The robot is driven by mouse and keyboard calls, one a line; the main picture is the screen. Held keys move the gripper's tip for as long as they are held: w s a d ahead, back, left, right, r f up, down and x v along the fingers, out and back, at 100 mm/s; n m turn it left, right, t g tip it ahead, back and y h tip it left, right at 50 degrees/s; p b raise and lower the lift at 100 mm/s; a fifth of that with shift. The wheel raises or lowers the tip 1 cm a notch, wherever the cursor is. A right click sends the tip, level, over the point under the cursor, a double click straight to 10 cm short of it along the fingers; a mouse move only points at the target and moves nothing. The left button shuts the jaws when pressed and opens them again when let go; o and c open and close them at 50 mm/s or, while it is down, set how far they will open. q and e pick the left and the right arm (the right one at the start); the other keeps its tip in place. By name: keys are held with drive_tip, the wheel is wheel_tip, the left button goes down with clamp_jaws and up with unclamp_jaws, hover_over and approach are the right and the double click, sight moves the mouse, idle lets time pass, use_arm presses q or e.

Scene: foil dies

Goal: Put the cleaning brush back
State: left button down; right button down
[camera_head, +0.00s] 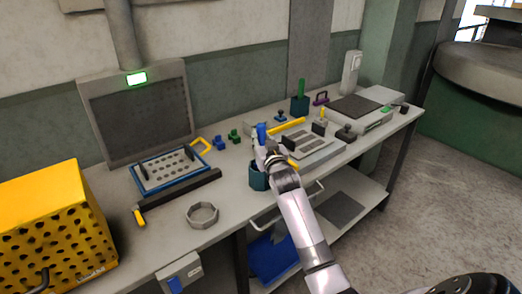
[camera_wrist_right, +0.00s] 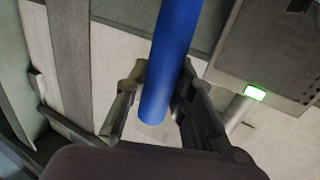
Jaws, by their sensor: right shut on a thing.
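My right gripper (camera_head: 262,146) is shut on a blue handle (camera_head: 262,131), which I take to be the cleaning brush. In the right wrist view the blue handle (camera_wrist_right: 170,65) is a smooth cylinder running up between the two fingers (camera_wrist_right: 155,105). Its bristles are not visible. A dark teal cup (camera_head: 258,181) stands on the bench just below the gripper in the head view, partly hidden by my arm. I cannot tell whether the brush is in or above that cup. My left gripper is not in view.
A second teal cup (camera_head: 299,106) with a green handle stands farther back. A blue-framed tray (camera_head: 146,187), a grey ring (camera_head: 202,215) and a yellow perforated crate (camera_head: 45,225) are to the left. A grey plate fixture (camera_head: 322,153) lies just right of the gripper.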

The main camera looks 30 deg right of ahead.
drive_tip(key=shift+f, duration=2.5)
drive_tip(key=c, duration=1.4)
unclamp_jaws()
drive_tip(key=shift+o, duration=0.2)
drive_tip(key=shift+r, duration=0.2)
drive_tip(key=shift+s+a+f, duration=0.15)
drive_tip(key=shift+s, duration=0.15)
drive_tip(key=v, duration=1.1)
drive_tip(key=shift+s+b, duration=0.2)
drive_tip(key=shift+b, duration=0.25)
